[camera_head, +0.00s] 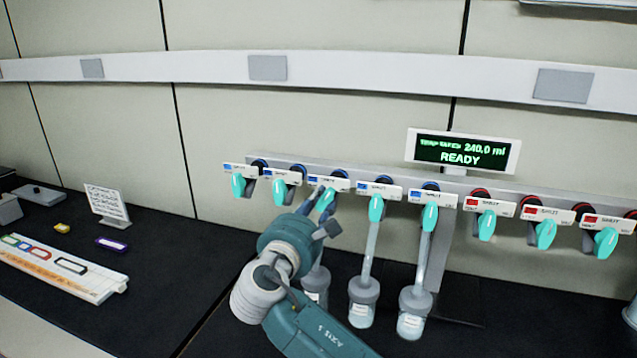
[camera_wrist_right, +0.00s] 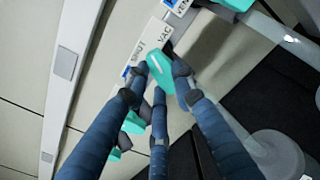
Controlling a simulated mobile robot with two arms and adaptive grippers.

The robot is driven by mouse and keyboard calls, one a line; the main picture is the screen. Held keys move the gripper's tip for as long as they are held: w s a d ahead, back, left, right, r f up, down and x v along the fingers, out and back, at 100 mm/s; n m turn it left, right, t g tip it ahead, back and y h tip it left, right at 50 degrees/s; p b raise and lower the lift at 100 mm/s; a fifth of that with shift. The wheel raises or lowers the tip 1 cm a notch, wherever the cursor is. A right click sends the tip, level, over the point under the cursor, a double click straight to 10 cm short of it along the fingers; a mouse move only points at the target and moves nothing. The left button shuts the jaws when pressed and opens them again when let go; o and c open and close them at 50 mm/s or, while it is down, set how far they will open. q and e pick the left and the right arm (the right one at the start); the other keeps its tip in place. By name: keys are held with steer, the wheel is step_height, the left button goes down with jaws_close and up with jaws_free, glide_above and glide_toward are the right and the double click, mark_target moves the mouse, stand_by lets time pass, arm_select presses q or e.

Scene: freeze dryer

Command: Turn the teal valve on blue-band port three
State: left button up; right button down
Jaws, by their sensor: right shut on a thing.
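The row of blue-band ports carries several teal valves on white labels. The third from the left, a teal valve (camera_head: 326,199), sits under a blue-marked label (camera_head: 329,184). My right gripper (camera_head: 318,207) reaches up to it from below and partly covers it. In the right wrist view the fingers of my right gripper (camera_wrist_right: 157,84) are closed around the teal valve (camera_wrist_right: 161,71), which lies between them. The label (camera_wrist_right: 149,46) beside it reads SHUT and VAC. My left gripper is not in view.
Neighbouring teal valves (camera_head: 280,192) (camera_head: 376,207) stand close on both sides. Flasks (camera_head: 362,302) (camera_head: 413,312) hang below the ports; another is partly behind my arm. Red-band ports (camera_head: 488,207) continue right. A display (camera_head: 463,151) reads READY. Dark counter (camera_head: 180,262) lies left.

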steer(key=n+p, duration=0.2)
steer(key=p, duration=0.1)
steer(key=n+p, duration=0.2)
steer(key=p, duration=0.1)
steer(key=n+p, duration=0.2)
steer(key=p, duration=0.1)
steer(key=shift+d+r+n+p, duration=0.1)
steer(key=shift+r+n+p, duration=0.2)
steer(key=shift+p, duration=0.05)
steer(key=shift+f+n+p, duration=0.15)
steer(key=shift+n+p, duration=0.55)
steer(key=shift+n, duration=0.2)
steer(key=shift+f+n, duration=0.15)
steer(key=shift+n, duration=0.65)
steer(key=shift+d+f+n, duration=0.1)
steer(key=shift+n, duration=0.9)
steer(key=n, duration=0.5)
steer(key=shift+d+n, duration=0.15)
steer(key=shift+n, duration=0.25)
steer(key=c, duration=1.6)
jaws_free()
steer(key=shift+o, duration=0.8)
steer(key=shift+f, duration=0.2)
